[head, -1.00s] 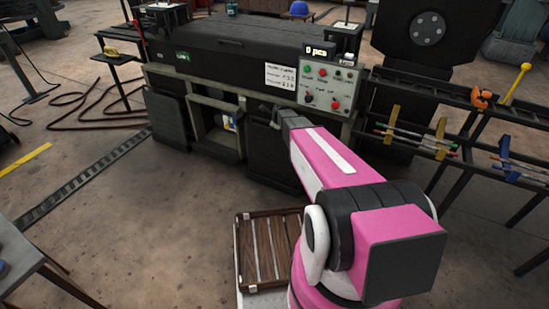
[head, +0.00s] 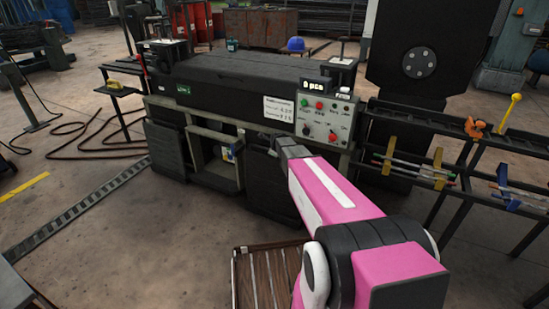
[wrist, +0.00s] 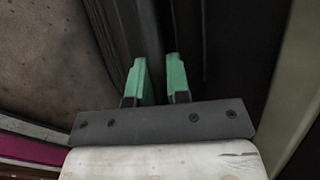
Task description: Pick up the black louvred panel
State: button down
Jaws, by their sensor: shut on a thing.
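The black louvred panel (head: 265,187) appears to be the dark upright panel low on the front of the machine, below the control box and left of my pink arm. My gripper (wrist: 158,72) shows in the wrist view with two green fingers a little apart, closed on a dark upright edge. That edge runs up into a dark ridged surface (wrist: 222,55), which seems to be the panel. In the head view my arm hides the fingers and part of the panel. I cannot tell whether the panel is apart from the machine.
The machine (head: 245,85) carries a control box (head: 325,117) just above the panel. An open shelf bay (head: 212,160) is left of it. A rack with clamps (head: 440,165) stands on the right. A slatted wooden crate (head: 262,280) is beside my base. Floor at front left is clear.

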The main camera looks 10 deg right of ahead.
jog(key=shift+r, duration=0.9)
jog(key=s+a+r, duration=0.5)
jog(key=a+r, duration=0.2)
jog(key=a, duration=0.3)
jog(key=shift+s+a, duration=0.2)
jog(key=shift+f, duration=0.1)
